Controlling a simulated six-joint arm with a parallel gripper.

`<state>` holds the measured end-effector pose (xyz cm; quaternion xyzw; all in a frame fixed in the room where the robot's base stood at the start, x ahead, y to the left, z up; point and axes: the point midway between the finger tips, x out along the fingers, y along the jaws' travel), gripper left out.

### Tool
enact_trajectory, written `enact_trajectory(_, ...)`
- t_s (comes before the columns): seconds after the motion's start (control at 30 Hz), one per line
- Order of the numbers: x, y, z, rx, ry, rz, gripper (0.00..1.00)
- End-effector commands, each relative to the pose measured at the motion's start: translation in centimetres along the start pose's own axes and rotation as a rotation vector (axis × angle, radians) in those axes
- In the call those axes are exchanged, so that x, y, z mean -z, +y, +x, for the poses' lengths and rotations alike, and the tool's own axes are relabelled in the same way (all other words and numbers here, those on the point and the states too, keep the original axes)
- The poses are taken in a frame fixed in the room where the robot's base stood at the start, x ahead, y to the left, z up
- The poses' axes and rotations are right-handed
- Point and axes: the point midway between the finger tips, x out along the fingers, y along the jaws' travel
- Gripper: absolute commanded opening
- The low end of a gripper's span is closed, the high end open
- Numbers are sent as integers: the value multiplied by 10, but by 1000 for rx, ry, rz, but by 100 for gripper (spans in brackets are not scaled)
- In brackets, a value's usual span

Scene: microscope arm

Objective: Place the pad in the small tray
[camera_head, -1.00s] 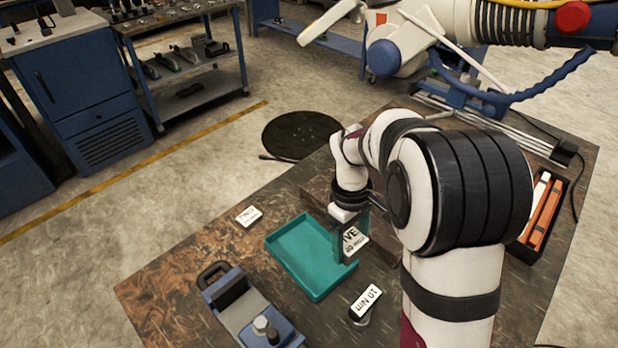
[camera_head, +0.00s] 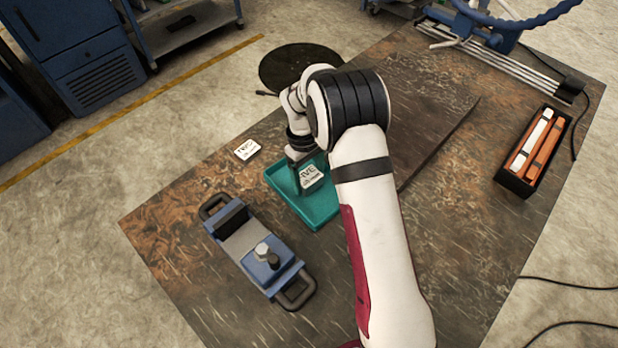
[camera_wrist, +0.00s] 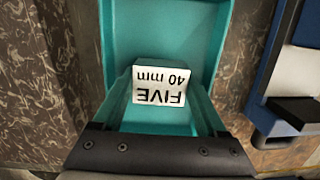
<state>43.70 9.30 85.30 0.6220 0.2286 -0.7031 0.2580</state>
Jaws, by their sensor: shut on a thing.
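The pad (camera_head: 311,178) is a small block with a white face reading "FIVE 40 mm". My gripper (camera_head: 303,181) is shut on it and holds it over the teal small tray (camera_head: 322,218). In the wrist view the pad (camera_wrist: 160,86) sits between the two fingers, its lettering upside down, with the tray (camera_wrist: 165,25) floor behind and around it. I cannot tell whether the pad's underside touches the tray floor. My arm hides the tray's right side in the head view.
A white labelled block (camera_head: 246,150) lies left of the tray. A blue and grey vise-like fixture (camera_head: 250,248) with black handles stands in front of it. A black box (camera_head: 535,152) with orange and white bars stands at the right. The table's front right is clear.

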Motion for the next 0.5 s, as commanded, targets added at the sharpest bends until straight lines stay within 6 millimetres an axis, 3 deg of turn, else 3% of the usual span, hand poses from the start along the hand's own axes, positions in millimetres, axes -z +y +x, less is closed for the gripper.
enact_trajectory(0.1, 2, 0, 9, -1, 2, 1, 0)
enact_trajectory(0.47, 2, 1, 13, -2, 4, 1, 0)
enact_trajectory(0.5, 2, 0, 13, -1, 2, 1, 82)
